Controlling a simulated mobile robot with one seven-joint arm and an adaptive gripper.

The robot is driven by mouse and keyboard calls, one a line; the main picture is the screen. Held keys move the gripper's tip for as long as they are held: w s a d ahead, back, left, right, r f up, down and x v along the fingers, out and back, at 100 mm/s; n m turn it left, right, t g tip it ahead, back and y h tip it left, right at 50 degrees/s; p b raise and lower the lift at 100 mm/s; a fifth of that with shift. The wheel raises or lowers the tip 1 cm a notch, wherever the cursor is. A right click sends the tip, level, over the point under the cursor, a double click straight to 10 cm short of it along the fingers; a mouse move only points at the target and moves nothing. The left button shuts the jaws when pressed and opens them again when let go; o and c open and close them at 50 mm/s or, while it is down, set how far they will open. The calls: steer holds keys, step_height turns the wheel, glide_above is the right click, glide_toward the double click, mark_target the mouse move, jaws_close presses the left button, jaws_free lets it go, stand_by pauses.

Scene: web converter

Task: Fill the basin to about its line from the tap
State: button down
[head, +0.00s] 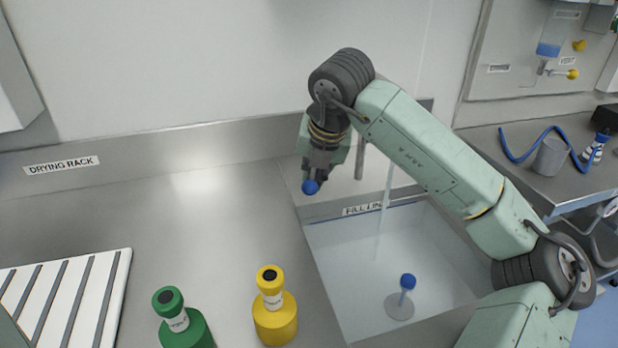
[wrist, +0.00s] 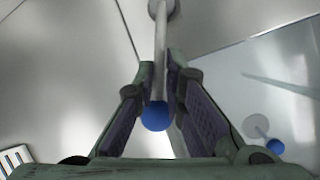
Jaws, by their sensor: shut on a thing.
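My gripper (head: 318,172) is shut on the tap lever, a pale rod with a blue ball end (head: 311,187). In the wrist view the lever (wrist: 160,50) runs between my fingers (wrist: 168,100), its blue ball nearest the camera. The basin (head: 330,250) lies below and right of my gripper. A thin clear stream (head: 385,200) falls into it. A "FILL LINE" label (head: 362,209) sits on its back wall above a blue line. A grey disc with a blue-knobbed stem (head: 407,283) stands on the basin's floor. The water's level is hard to tell.
A green bottle (head: 185,325) and a yellow bottle (head: 274,312) stand on the counter left of the basin. A white slatted drying rack (head: 115,290) is at far left. A side bench (head: 545,185) at right holds a grey cup (head: 550,158) and blue hose.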

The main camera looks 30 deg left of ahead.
steer(key=shift+w+d+n+g+y+b, duration=0.15)
steer(key=shift+w+d+n+g+b, duration=0.3)
steer(key=shift+n, duration=0.5)
steer(key=shift+w+d+n+g+y+b, duration=0.2)
steer(key=shift+w+d+n+b, duration=0.35)
steer(key=shift+n, duration=0.4)
steer(key=shift+d, duration=0.15)
steer(key=c, duration=1.7)
jaws_free()
steer(key=shift+s, duration=0.1)
steer(key=v, duration=1.2)
